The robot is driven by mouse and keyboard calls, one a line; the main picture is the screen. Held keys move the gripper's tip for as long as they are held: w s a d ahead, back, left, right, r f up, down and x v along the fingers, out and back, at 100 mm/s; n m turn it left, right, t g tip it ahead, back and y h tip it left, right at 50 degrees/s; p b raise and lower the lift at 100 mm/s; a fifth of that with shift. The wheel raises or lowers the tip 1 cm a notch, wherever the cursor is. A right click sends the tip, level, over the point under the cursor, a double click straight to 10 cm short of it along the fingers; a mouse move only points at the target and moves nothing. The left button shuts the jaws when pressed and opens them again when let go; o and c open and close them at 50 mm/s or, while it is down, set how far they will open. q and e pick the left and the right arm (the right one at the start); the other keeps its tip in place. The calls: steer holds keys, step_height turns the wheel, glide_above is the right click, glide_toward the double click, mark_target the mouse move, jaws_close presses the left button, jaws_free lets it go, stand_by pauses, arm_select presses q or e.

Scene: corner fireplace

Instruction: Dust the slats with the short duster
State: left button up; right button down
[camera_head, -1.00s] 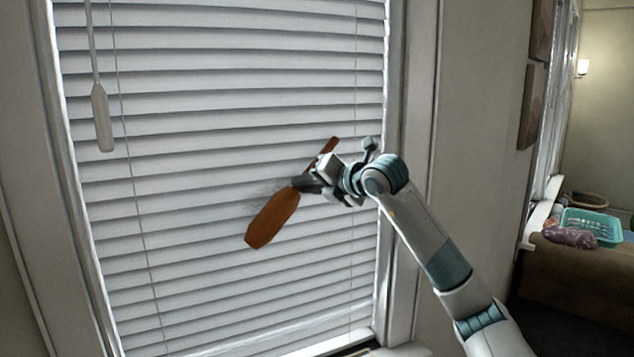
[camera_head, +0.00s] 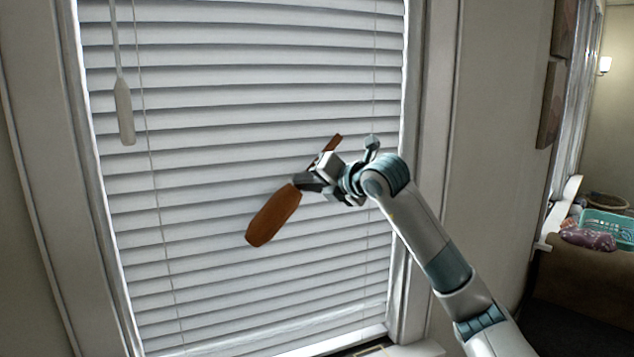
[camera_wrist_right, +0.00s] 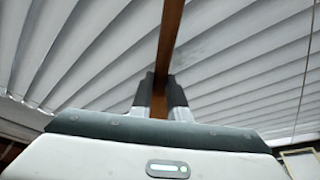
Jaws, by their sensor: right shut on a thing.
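The short duster (camera_head: 273,215) is brown, with a broad rounded head at its lower left and a thin handle end at its upper right. My right gripper (camera_head: 304,183) is shut on it near the middle. In the right wrist view the duster (camera_wrist_right: 171,42) runs up from between the two fingers of the right gripper (camera_wrist_right: 160,95). The white slats (camera_head: 220,110) of a window blind lie behind the duster. The head overlaps the slats in the head view; I cannot tell whether it touches them. My left gripper is not in view.
A grey wand (camera_head: 124,112) and thin cords hang before the blind at the left. The window frame (camera_head: 425,130) borders it on the right. Further right, a teal basket (camera_head: 607,226) and purple cloth (camera_head: 588,238) rest on a brown surface.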

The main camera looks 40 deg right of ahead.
steer(key=shift+w+a+f, duration=0.15)
steer(key=shift+w+a, duration=0.05)
steer(key=shift+a, duration=0.3)
steer(key=shift+w+a+f, duration=0.15)
steer(key=shift+a, duration=0.3)
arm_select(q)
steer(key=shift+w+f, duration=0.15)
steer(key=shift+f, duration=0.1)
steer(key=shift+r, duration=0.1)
arm_select(e)
steer(key=shift+r, duration=0.1)
steer(key=shift+w+a+r+p, duration=0.1)
steer(key=shift+a+r+p, duration=0.3)
steer(key=shift+r+p, duration=0.35)
steer(key=shift+r, duration=0.65)
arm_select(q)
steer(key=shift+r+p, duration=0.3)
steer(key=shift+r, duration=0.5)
arm_select(e)
steer(key=shift+d, duration=0.1)
